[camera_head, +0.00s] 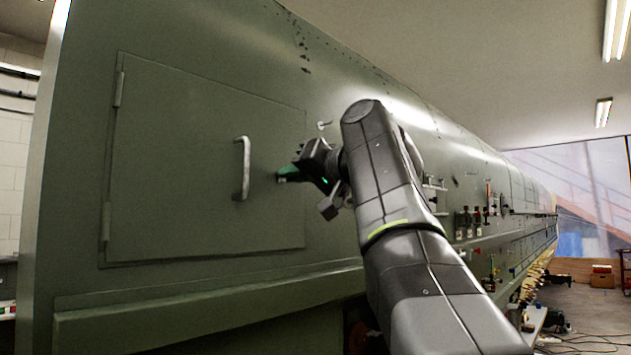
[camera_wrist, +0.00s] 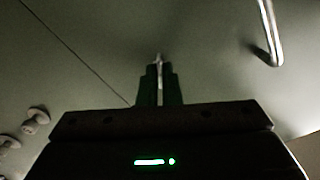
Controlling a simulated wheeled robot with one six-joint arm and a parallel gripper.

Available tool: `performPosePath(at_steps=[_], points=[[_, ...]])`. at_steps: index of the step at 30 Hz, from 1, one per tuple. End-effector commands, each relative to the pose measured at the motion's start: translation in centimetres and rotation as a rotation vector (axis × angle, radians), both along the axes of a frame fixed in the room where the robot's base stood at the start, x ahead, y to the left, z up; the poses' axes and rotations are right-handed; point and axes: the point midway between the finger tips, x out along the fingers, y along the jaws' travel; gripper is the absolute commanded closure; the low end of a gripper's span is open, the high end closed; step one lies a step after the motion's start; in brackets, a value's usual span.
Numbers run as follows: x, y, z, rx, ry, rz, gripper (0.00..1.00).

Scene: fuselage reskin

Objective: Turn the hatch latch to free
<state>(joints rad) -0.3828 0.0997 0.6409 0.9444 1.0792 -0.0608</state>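The hatch (camera_head: 190,160) is a closed green door in the green fuselage side, with hinges on its left edge and a silver handle (camera_head: 243,168). My gripper (camera_head: 283,175) is at the hatch's right edge, right of the handle, its green fingertips close to the surface. In the wrist view its two green fingers (camera_wrist: 159,72) are close together, with a thin pale bar, apparently the hatch latch (camera_wrist: 158,58), between them. The latch points up in that picture; its base is hidden by the gripper. The handle (camera_wrist: 270,35) shows at upper right, apart from the fingers.
A small pale fitting (camera_head: 323,125) sticks out of the skin above my gripper. Two rounded pale fittings (camera_wrist: 36,120) show at the left of the wrist view. Several small fittings line the fuselage to the right. The hatch face around the handle is clear.

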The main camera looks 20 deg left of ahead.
Motion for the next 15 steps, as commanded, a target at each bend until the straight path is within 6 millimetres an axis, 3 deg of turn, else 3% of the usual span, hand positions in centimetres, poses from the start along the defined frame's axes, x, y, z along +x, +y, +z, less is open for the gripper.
performPosePath(at_steps=[15], points=[[0.04, 0.03, -0.18, -0.157, -0.376, 0.001, 1.00]])
